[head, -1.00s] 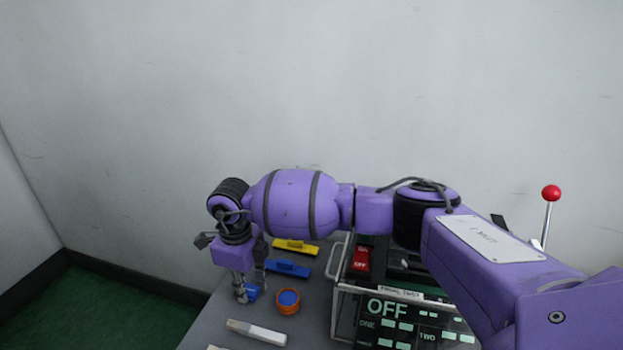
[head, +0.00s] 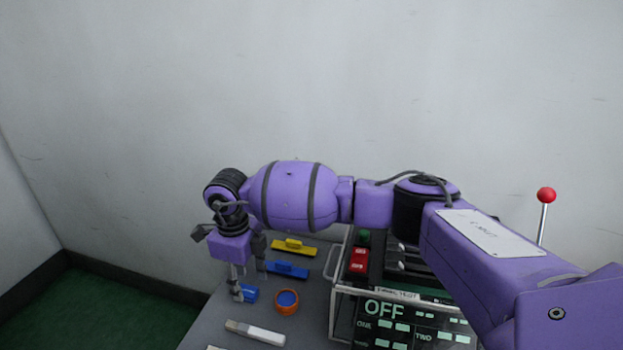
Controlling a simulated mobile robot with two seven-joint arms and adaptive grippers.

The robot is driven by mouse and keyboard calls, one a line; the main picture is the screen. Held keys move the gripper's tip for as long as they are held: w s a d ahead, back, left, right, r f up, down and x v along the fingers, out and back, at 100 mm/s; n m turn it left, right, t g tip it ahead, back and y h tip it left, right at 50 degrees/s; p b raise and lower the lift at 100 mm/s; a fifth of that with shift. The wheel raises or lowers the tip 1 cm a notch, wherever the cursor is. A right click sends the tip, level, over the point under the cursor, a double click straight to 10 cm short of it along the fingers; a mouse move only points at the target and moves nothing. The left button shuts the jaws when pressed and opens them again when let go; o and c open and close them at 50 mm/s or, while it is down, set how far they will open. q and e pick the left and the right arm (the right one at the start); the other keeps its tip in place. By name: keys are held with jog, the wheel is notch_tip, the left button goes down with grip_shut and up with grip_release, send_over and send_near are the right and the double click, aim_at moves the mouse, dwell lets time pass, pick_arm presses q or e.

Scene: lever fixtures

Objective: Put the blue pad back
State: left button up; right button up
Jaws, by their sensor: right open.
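A small blue pad (head: 250,293) lies on the grey table, just right of the fingertips of my right gripper (head: 247,290). The gripper points down and is open. One finger is beside the pad's left side; I cannot tell whether it touches. An orange round dish (head: 287,301) with a blue inside stands right of the pad. A blue holder-like block (head: 288,270) and a yellow one (head: 294,247) lie behind it. My left gripper is not in view.
A white-and-grey tool (head: 255,332) lies in front on the table (head: 215,320). A framed control box (head: 385,308) reading OFF stands to the right, with a red switch (head: 358,260). A red-knobbed lever (head: 545,196) rises farther right. The table's left edge is close to the gripper.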

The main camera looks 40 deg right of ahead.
aim_at(246, 291)
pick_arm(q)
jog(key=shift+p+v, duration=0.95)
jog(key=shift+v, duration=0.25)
pick_arm(e)
notch_tip(246, 291, up, 10)
jog(key=shift+f, duration=0.15)
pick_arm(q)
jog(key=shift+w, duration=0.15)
